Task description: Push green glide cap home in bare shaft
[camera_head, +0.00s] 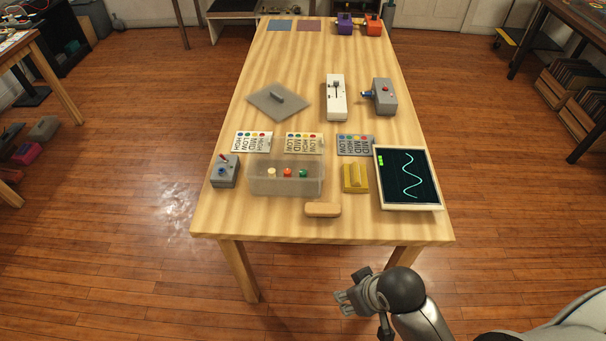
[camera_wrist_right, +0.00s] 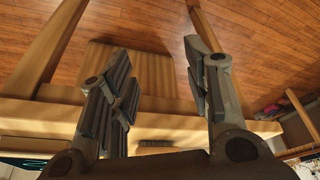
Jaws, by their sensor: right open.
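The green cap (camera_head: 303,173) sits in a clear tray (camera_head: 262,185) on the table's near half, right of a red cap (camera_head: 288,172) and a cream cap (camera_head: 271,171). A white box (camera_head: 335,108) stands farther back with a dark upright piece (camera_head: 336,86) in its slot. This may be the bare shaft; it is too small to be sure. My right gripper (camera_head: 344,302) is below the table's near edge, apart from these things. In the right wrist view my right gripper (camera_wrist_right: 165,85) is open and empty. My left gripper is not in view.
The wooden table (camera_head: 240,220) holds a grey box with a blue knob (camera_head: 384,96), another grey box (camera_head: 224,172), a yellow block (camera_head: 355,178), a wooden block (camera_head: 323,209), label cards (camera_head: 304,143) and a screen (camera_head: 407,178). Bare wood lies between the rows.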

